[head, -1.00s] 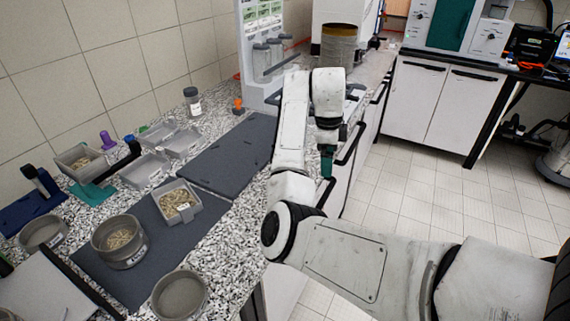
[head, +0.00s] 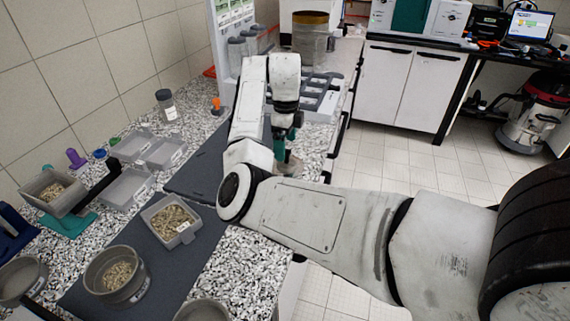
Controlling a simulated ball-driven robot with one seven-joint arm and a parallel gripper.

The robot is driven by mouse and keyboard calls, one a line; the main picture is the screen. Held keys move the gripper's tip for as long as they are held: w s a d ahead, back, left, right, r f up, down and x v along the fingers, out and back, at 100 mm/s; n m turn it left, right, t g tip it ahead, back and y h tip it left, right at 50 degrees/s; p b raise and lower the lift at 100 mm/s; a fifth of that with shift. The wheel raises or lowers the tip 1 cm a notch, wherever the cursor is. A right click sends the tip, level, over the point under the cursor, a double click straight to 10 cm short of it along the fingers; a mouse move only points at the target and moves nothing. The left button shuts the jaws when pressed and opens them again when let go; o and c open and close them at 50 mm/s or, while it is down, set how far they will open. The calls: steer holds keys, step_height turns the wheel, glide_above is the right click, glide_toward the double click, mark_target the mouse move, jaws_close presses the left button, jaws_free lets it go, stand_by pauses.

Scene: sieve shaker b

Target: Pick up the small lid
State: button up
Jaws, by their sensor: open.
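I cannot make out for certain which thing is the small lid. A small blue round piece (head: 99,154) and a small green piece (head: 115,141) lie near the wall by the grey trays, too small to tell what they are. My gripper (head: 288,167), with a teal part above its fingers, points down over the right edge of the speckled counter, partly hidden by my arm. It is open, and I see nothing held in it. It is well to the right of the small pieces.
Several grey trays (head: 126,190) and a round sieve with grains (head: 116,277) stand at left. A grainy tray (head: 171,221) sits on the dark mat (head: 150,262). A jar (head: 167,105) stands by the wall. A sieve stack (head: 310,40) is at the back.

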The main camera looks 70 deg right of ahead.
mark_target(287, 161)
steer(key=shift+s+f+p, duration=0.1)
steer(key=shift+f+p, duration=0.55)
steer(key=shift+f, duration=2.35)
steer(key=shift+c, duration=0.2)
steer(key=c, duration=1.2)
